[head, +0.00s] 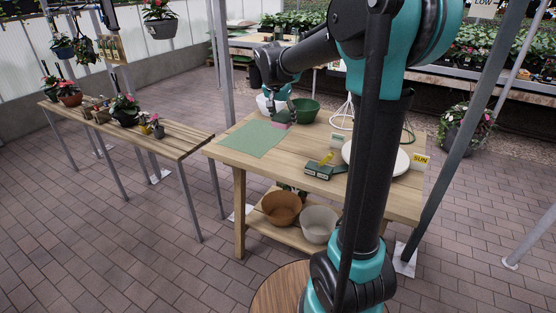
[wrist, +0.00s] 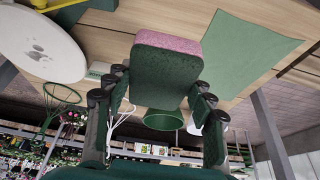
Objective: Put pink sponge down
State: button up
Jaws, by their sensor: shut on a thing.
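The pink sponge (wrist: 168,62) is between the fingers of my gripper (wrist: 156,95) in the wrist view. It has a pink layer and a dark green layer. In the head view the pink sponge (head: 279,126) shows as a small pink patch under my gripper (head: 276,116), near the far edge of the wooden table. My gripper is shut on it. A flat green mat (head: 252,139) lies just left of the sponge; it also shows in the wrist view (wrist: 245,50). I cannot tell whether the sponge touches the table.
A green bowl (head: 305,111) and a white bowl (head: 262,105) stand close by at the table's back. Brown (head: 281,208) and beige (head: 319,224) pots stand on the lower shelf.

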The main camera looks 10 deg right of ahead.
aim_at(285, 162)
notch_tip(285, 162, down, 18)
jog(key=shift+r, duration=0.2)
jog(key=shift+f, duration=0.15)
jog(key=o, duration=1.2)
jog(key=v, duration=1.2)
jog(key=s+d+f+n+y, duration=0.1)
jog(key=s+d+f+n, duration=0.1)
jog(key=s, duration=0.6)
jog(key=s+d+f+n+y, duration=0.1)
jog(key=s+d+f+n, duration=0.1)
jog(key=s+f, duration=0.3)
jog(key=s+d+f+n, duration=0.3)
jog(key=s+f, duration=0.1)
jog(key=s, duration=0.9)
jog(key=shift+s+d+t+y, duration=0.2)
jog(key=shift+t+y, duration=0.1)
jog(key=shift+y, duration=0.1)
